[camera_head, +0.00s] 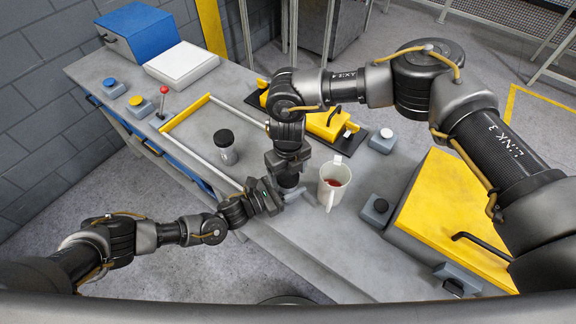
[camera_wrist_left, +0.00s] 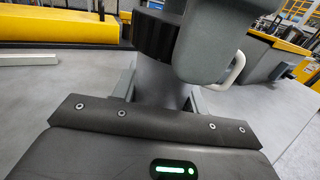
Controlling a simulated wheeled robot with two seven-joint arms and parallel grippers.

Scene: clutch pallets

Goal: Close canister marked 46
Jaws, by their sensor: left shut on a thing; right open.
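A grey canister with a black ribbed lid (camera_wrist_left: 152,38) stands upright in the left wrist view, its body (camera_wrist_left: 155,85) between my left fingers. My left gripper (camera_head: 284,192) is shut on the canister's body. My right gripper (camera_head: 289,172) points down above it, jaws open around or just over the lid; exact contact is hidden. A second small canister (camera_head: 226,153) with a black lid (camera_head: 223,137) stands apart on the table. No number 46 is readable on either.
A white mug (camera_head: 335,188) with something red inside stands close right of the grippers. A yellow-topped box (camera_head: 455,212) is at right. The table (camera_head: 190,140) is clear around the second canister.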

